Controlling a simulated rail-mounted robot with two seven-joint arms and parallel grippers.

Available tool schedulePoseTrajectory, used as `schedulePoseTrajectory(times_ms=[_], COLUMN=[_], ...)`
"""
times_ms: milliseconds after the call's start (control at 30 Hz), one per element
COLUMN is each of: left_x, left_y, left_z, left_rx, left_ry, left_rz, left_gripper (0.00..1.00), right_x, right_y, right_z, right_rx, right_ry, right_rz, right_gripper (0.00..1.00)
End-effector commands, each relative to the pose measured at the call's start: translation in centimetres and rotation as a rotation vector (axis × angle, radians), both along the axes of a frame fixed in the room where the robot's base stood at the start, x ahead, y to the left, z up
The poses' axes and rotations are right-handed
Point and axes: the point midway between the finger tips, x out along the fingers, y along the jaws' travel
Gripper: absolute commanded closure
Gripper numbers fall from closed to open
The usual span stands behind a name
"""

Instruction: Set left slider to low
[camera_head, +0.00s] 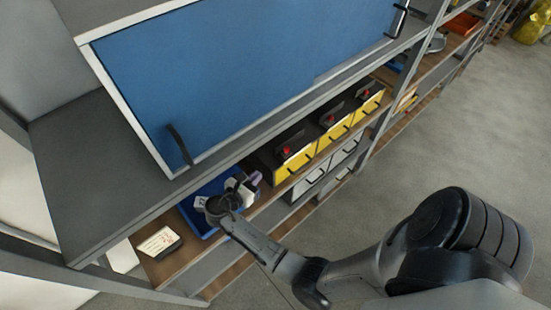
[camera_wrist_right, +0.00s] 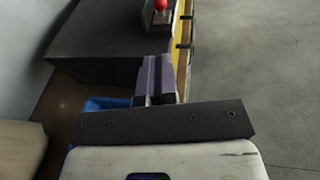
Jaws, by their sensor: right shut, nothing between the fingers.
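Three dark slider boxes with red knobs stand in a row on top of the yellow drawers in the head view. The left slider's red knob (camera_head: 286,150) is the one nearest my right gripper (camera_head: 256,177). In the right wrist view a red knob (camera_wrist_right: 161,5) on a dark box shows at the top edge, straight ahead of the fingertips and apart from them. My right gripper (camera_wrist_right: 155,78) is shut and empty, its purple-grey fingers together. It is over the front of the shelf, left of the yellow drawers. My left gripper is not in view.
A blue tray (camera_head: 190,220) lies below my right gripper. A white label card (camera_head: 159,243) is at the left of the wooden shelf. A large blue panel (camera_head: 235,70) with a dark handle is above. White drawers (camera_head: 309,183) sit below the yellow ones. The floor at right is clear.

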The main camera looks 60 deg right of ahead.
Motion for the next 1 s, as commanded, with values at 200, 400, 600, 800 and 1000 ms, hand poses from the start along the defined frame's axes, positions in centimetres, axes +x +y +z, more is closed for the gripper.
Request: schedulePoseTrajectory(times_ms=[200, 400, 600, 800, 1000], left_x=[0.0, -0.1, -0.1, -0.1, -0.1], left_y=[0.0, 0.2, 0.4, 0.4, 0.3], left_z=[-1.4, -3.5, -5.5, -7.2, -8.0], left_rx=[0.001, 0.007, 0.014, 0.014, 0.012], left_ry=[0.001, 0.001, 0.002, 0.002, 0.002], left_rz=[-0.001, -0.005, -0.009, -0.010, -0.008], left_gripper=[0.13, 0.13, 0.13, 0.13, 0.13], right_x=[-0.3, -0.8, -1.2, -1.5, -1.7], right_y=[-2.3, -6.0, -9.6, -12.0, -13.2], right_z=[-0.8, -1.7, -2.4, -2.7, -2.8], right_rx=[-0.003, -0.003, -0.003, -0.001, 0.000], right_ry=[-0.002, -0.002, -0.002, -0.003, -0.002], right_rz=[-0.004, -0.003, -0.002, -0.001, 0.000], right_gripper=[1.00, 1.00, 1.00, 1.00, 1.00])
